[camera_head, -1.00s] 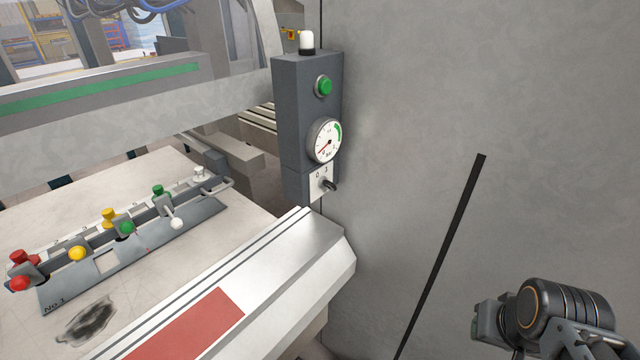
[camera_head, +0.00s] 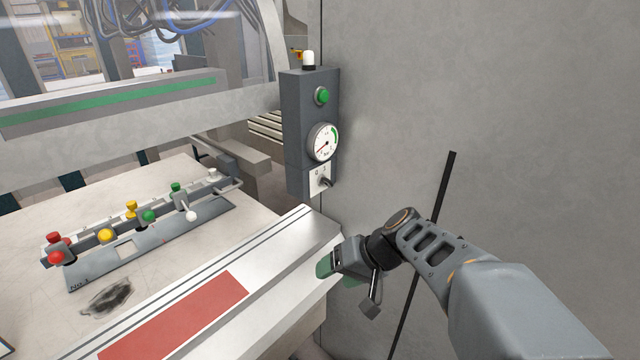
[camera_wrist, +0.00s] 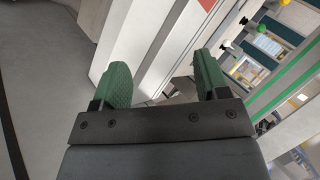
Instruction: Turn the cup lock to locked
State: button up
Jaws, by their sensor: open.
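A dark control box (camera_head: 296,135) stands against the grey wall. On its lower front is a white plate with a small dark turning switch (camera_head: 326,182), which looks like the cup lock. Its handle sticks out toward the lower right; the plate's marks are too small to read surely. My gripper (camera_head: 346,289) is in front of the machine's front edge, below and slightly right of the switch, and apart from it. In the wrist view my gripper (camera_wrist: 162,78) shows two green-padded fingers spread wide with nothing held. The switch cannot be made out there.
Above the switch are a round gauge (camera_head: 323,142), a green button (camera_head: 322,96) and a white lamp (camera_head: 308,60). A fixture plate (camera_head: 95,277) with several coloured knobs lies on the table at left. A silver ledge (camera_head: 285,247) with a red panel (camera_head: 180,318) runs below.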

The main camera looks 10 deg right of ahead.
jog(key=w+d+r+m+t+y, duration=0.2)
jog(key=w+d+r+t+y, duration=0.25)
jog(key=w, duration=0.45)
jog(key=m+t+h, duration=0.1)
jog(key=m+t, duration=0.1)
jog(key=t, duration=0.4)
send_near(329, 182)
jog(key=p+x, duration=0.1)
jog(key=x, duration=0.2)
jog(key=d+f+p+x, duration=0.1)
jog(key=p+x, duration=0.1)
jog(key=x, duration=0.2)
jog(key=w+p+x, duration=0.1)
jog(key=x, duration=0.3)
jog(key=shift+w+d+f+p, duration=0.15)
jog(key=shift+p, duration=0.2)
jog(key=c, duration=0.9)
